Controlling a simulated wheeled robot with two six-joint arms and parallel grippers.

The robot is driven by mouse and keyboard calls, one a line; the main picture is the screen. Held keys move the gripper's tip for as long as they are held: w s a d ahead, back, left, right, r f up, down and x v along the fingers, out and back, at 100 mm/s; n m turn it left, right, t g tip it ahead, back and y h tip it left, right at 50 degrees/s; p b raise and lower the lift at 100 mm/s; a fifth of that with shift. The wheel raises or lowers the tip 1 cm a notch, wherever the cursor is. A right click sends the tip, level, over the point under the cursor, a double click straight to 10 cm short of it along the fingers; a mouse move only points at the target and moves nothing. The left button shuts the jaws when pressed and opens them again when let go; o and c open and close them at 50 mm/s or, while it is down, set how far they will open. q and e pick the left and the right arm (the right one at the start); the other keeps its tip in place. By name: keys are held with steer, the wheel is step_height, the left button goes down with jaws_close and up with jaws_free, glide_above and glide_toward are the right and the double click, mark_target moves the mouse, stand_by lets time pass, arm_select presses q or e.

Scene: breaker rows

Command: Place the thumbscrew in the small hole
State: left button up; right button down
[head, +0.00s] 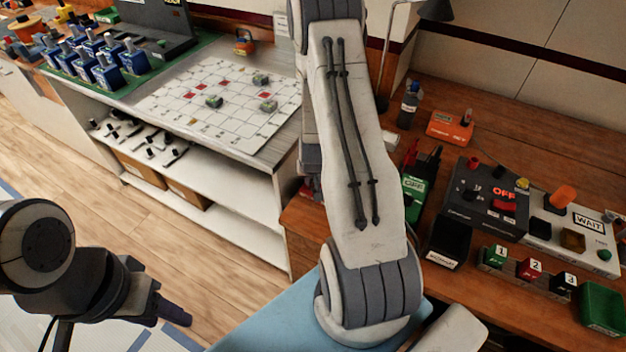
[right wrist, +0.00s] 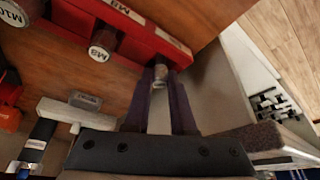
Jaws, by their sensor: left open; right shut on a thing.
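A small knurled metal thumbscrew (right wrist: 161,73) sits between the fingertips of my right gripper (right wrist: 160,85) in the right wrist view. The gripper is shut on it. The thumbscrew's top is at the near end of a red bar (right wrist: 140,35); I cannot tell whether it is in a hole or only against the bar. Other round-headed screws labelled M8 (right wrist: 103,45) and M10 (right wrist: 18,10) stand along the bar. The small hole is not visible. In the head view my arm hides the right gripper. My left gripper (head: 172,313) is open and empty, low at the left.
The wooden bench (head: 520,130) at the right carries a switch panel (head: 485,200), a WAIT box (head: 575,235) and several small coloured blocks. A white grid board (head: 225,105) and blue breakers (head: 105,75) are on the left counter. Open floor (head: 130,215) lies before it.

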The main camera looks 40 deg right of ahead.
steer(key=shift+f, duration=0.2)
steer(key=c, duration=0.8)
jaws_free()
steer(key=shift+o, duration=0.2)
steer(key=shift+r, duration=0.1)
